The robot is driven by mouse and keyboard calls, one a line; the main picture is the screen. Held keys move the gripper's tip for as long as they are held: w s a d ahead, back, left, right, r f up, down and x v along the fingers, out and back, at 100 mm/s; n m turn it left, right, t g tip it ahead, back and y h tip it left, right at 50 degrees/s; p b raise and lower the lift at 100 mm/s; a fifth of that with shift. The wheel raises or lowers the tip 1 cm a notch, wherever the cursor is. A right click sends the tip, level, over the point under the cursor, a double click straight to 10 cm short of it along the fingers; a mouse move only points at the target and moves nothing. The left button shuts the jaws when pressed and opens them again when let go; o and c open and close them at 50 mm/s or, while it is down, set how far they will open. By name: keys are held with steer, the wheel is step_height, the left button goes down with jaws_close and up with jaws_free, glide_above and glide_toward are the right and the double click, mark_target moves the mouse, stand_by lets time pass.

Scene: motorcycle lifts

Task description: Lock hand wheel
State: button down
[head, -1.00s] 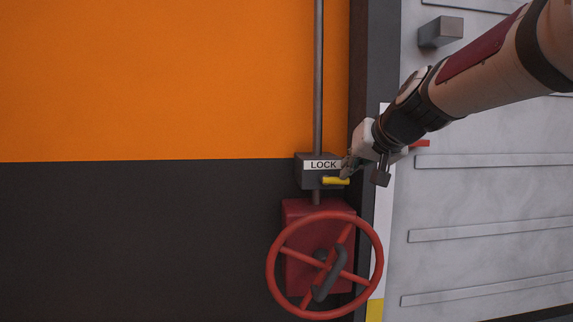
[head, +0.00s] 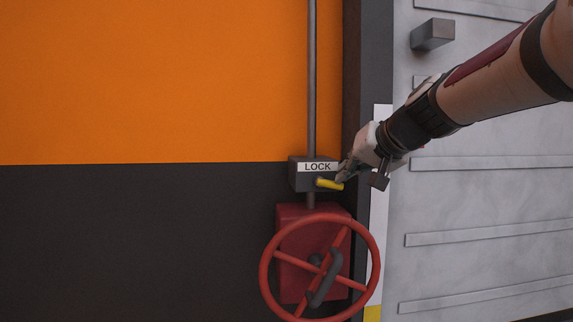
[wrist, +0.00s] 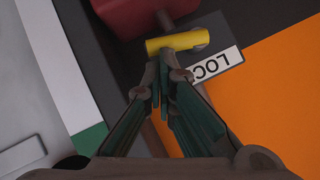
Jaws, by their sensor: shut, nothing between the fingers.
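The dark lock box (head: 302,174) with a white "LOCK" label (head: 317,167) is on the wall above the red hand wheel (head: 374,258). A short yellow lever (head: 328,183) sticks out of its front, its right end tilted slightly down. My gripper (head: 344,173) is at the lever's right end. In the wrist view the yellow lever (wrist: 172,43) lies across just beyond the fingertips of my gripper (wrist: 164,72). The fingers are together with nothing between them. They look very close to the lever or touching it; I cannot tell which.
A vertical pipe (head: 312,80) runs above the lock box. The red wheel housing (head: 292,215) is below it. To the right are a dark post (head: 364,60) and a grey ribbed door (head: 480,190) with a protruding block (head: 432,35). The wall on the left is clear.

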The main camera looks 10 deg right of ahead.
steer(key=shift+d+f+m+y+b, duration=0.25)
steer(key=shift+f+m+y+b, duration=0.7)
steer(key=shift+b, duration=1.85)
steer(key=shift+f+m+t+y+b, duration=0.6)
steer(key=shift+f+m+y+b, duration=0.4)
steer(key=shift+b, duration=2.35)
steer(key=shift+a+f+m+t+y+b, duration=0.2)
steer(key=shift+m+y+b, duration=0.3)
steer(key=shift+b, duration=0.65)
steer(key=shift+a+f+m+t+y+b, duration=0.1)
steer(key=shift+f+m+t+y+b, duration=0.15)
steer(key=shift+m+b, duration=0.6)
steer(key=shift+a+f+m+t+y+b, duration=0.25)
steer(key=shift+f+m+t+y+b, duration=0.25)
steer(key=shift+b, duration=1.25)
steer(key=shift+a+f+m+t+y+b, duration=0.2)
steer(key=shift+m+b, duration=0.4)
steer(key=shift+b, duration=1.1)
